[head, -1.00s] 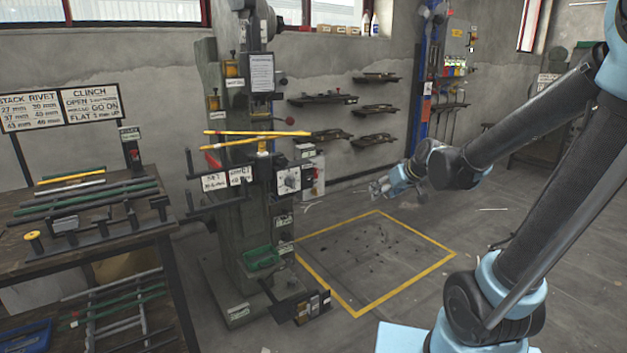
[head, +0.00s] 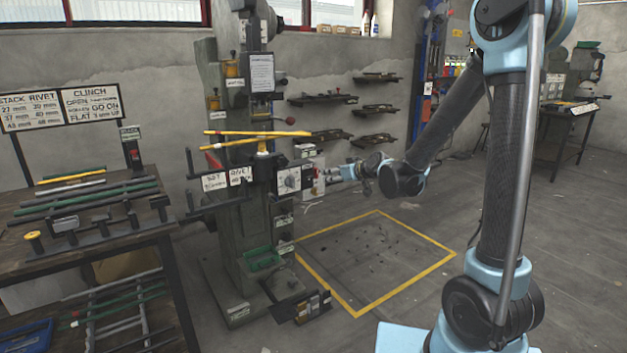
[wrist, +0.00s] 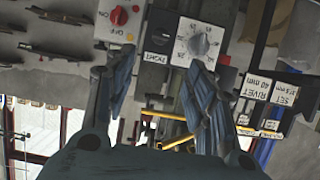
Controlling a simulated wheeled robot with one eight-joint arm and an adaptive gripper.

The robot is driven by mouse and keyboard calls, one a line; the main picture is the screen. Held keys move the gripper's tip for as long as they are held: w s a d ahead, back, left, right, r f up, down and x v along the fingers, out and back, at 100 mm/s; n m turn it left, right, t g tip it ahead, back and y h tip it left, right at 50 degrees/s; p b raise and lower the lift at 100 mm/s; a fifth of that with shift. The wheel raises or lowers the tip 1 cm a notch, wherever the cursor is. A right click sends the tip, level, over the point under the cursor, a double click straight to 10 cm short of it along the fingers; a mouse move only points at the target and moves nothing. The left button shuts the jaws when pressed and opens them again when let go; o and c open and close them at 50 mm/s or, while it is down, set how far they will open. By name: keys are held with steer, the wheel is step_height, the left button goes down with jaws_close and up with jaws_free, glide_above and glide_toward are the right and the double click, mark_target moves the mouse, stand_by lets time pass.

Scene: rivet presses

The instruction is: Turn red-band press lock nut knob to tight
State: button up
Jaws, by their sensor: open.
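The dark green-grey press (head: 235,140) stands left of centre in the head view. Its white dial plate (head: 288,181) carries a grey knob, also in the wrist view (wrist: 198,43), where the scene looks upside down. Beside the dial there is a dark block (wrist: 160,25) with a small white label (wrist: 157,58). I cannot make out a red band or tell for sure which part is the lock nut knob. My gripper (head: 333,173) is right of the dial, apart from it. In the wrist view, my gripper (wrist: 160,72) is open and empty, its right finger near the dial's edge.
A white box with a red button (wrist: 119,15) is close by the dial. A workbench (head: 85,240) with rods is at left.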

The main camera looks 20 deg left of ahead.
mark_target(311, 177)
steer(key=x, duration=1.6)
steer(key=shift+f, duration=0.1)
steer(key=c, duration=1.1)
